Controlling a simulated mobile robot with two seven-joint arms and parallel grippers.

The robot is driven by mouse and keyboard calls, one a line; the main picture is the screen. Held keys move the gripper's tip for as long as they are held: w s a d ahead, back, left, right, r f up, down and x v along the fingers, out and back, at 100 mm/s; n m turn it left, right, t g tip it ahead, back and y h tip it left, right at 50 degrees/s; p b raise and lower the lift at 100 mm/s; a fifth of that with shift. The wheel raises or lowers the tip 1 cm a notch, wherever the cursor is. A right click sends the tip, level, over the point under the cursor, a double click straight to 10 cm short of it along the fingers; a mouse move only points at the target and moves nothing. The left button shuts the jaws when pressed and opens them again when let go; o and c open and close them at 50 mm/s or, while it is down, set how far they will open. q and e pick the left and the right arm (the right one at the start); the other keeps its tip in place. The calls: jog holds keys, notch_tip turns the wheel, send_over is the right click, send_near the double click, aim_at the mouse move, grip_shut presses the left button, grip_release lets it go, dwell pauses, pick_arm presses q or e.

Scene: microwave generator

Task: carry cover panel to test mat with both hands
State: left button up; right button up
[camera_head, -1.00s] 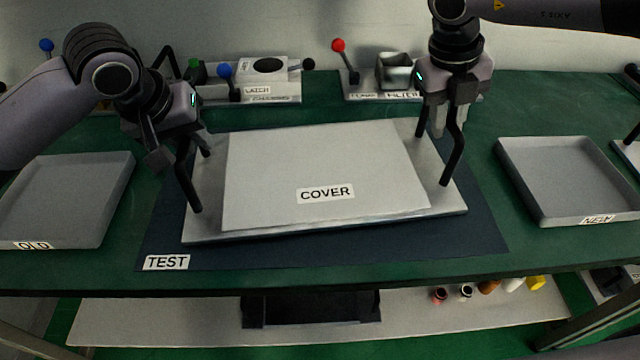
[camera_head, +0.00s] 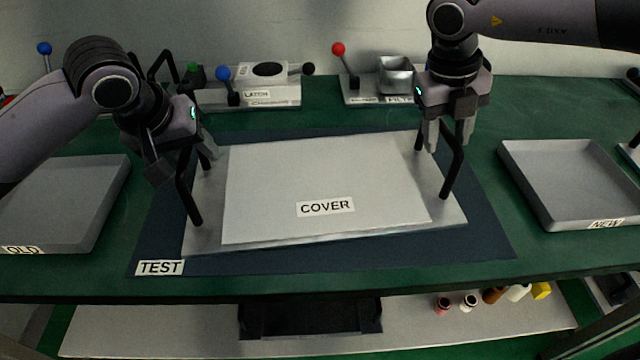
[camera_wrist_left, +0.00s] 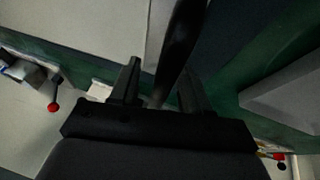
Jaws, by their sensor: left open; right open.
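The cover panel (camera_head: 290,185) is a pale flat plate labelled COVER, with a black bar handle at each side. It lies over the dark blue test mat (camera_head: 400,255), labelled TEST, with mat showing around it. My left gripper (camera_head: 190,158) is open at the left handle (camera_head: 187,190). In the left wrist view the black handle bar (camera_wrist_left: 180,45) runs between the open fingers (camera_wrist_left: 155,90). My right gripper (camera_head: 449,140) is open at the upper part of the right handle (camera_head: 452,165). Whether its fingers touch the bar cannot be told.
A grey OLD tray (camera_head: 70,205) stands left of the mat and a grey NEW tray (camera_head: 570,185) right of it. Behind are fixtures with a blue-knobbed lever (camera_head: 223,73) and a red-knobbed lever (camera_head: 338,48). Several small coloured items (camera_head: 493,295) lie on the lower shelf.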

jog(key=shift+r, duration=0.15)
pick_arm(q)
jog(key=v, duration=1.1)
jog(key=shift+s+r, duration=0.15)
jog(key=shift+r, duration=0.15)
pick_arm(e)
notch_tip(320, 180, up, 12)
jog(key=a, duration=0.2)
jog(key=shift+a+f, duration=0.2)
pick_arm(q)
jog(key=shift+a, duration=0.1)
pick_arm(e)
jog(key=shift+s, duration=0.1)
jog(key=shift+s+f, duration=0.1)
